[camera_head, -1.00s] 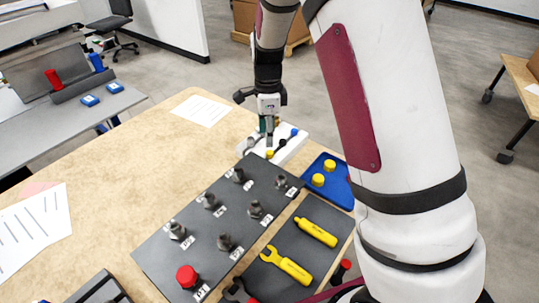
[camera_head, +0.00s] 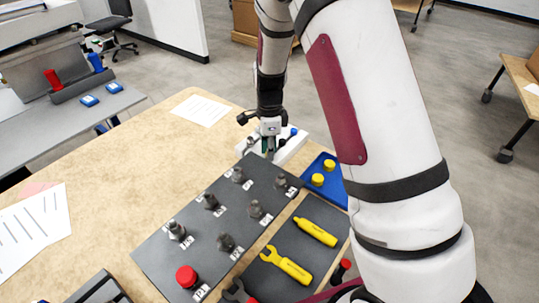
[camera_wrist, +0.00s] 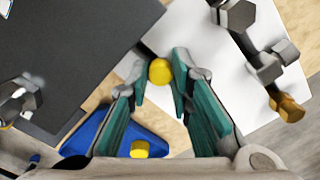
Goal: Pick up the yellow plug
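The yellow plug (camera_wrist: 160,71) shows in the wrist view as a round yellow end between my fingertips, at the edge of the white block (camera_wrist: 217,75). In the head view my gripper (camera_head: 268,152) points down at the near end of the white block (camera_head: 290,148) and hides the yellow plug there. I cannot tell how deep the plug lies between the fingers.
A blue tray (camera_head: 337,190) with two yellow caps (camera_head: 318,179) stands right of the block. A dark mat (camera_head: 170,250) with several metal fittings lies in front. A yellow wrench (camera_head: 285,265) and yellow screwdriver-like tool (camera_head: 316,232) lie nearby.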

